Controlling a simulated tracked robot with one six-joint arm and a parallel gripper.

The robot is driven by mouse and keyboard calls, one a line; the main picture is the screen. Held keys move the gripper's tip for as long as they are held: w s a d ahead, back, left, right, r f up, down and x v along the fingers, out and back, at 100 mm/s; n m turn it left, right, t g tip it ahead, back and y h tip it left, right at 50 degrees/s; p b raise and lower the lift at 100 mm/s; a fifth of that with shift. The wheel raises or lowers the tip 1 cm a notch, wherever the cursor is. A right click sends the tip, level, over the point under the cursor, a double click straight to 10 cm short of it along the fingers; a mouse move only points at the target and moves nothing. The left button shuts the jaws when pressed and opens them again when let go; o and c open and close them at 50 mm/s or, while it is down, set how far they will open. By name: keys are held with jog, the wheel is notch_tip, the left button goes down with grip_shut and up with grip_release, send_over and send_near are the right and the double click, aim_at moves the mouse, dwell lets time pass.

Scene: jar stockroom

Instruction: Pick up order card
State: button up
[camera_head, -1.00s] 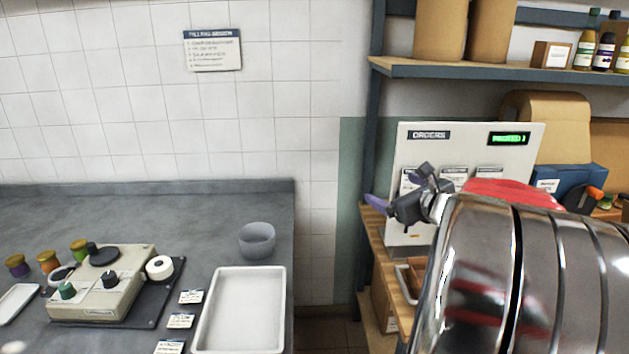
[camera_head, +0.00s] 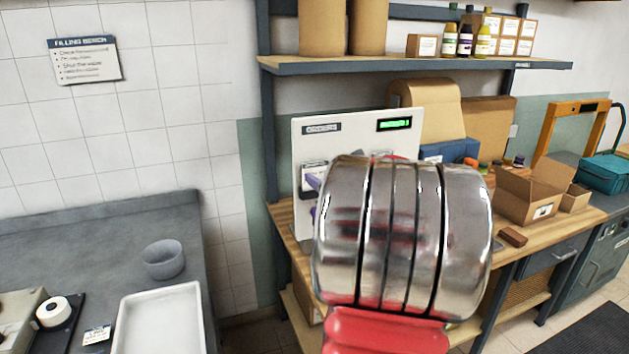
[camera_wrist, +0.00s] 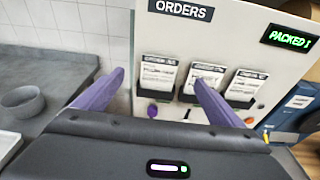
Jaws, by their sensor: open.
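The white ORDERS board (camera_wrist: 215,55) fills the middle of the wrist view, with three white order cards in black holders in a row: a left card (camera_wrist: 158,72), a middle card (camera_wrist: 207,76) and a right card (camera_wrist: 246,85). My gripper (camera_wrist: 155,85) is open and empty. Its purple fingers point at the board, the left finger left of the left card and the right finger overlapping the middle card. I cannot tell the gap to the cards. In the head view the board (camera_head: 310,150) stands on a wooden bench, and my arm hides most of its cards.
A grey counter (camera_head: 90,230) at left holds a grey bowl (camera_head: 164,259) and a white tray (camera_head: 160,320). A shelf (camera_head: 400,66) runs above the board. An open cardboard box (camera_head: 525,200) stands on the bench at right.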

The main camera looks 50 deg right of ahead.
send_near(316, 166)
jog(key=shift+x, duration=1.25)
jog(key=shift+x, duration=2.65)
jog(key=shift+a, duration=0.1)
jog(key=shift+c, duration=0.2)
jog(key=c, duration=1.1)
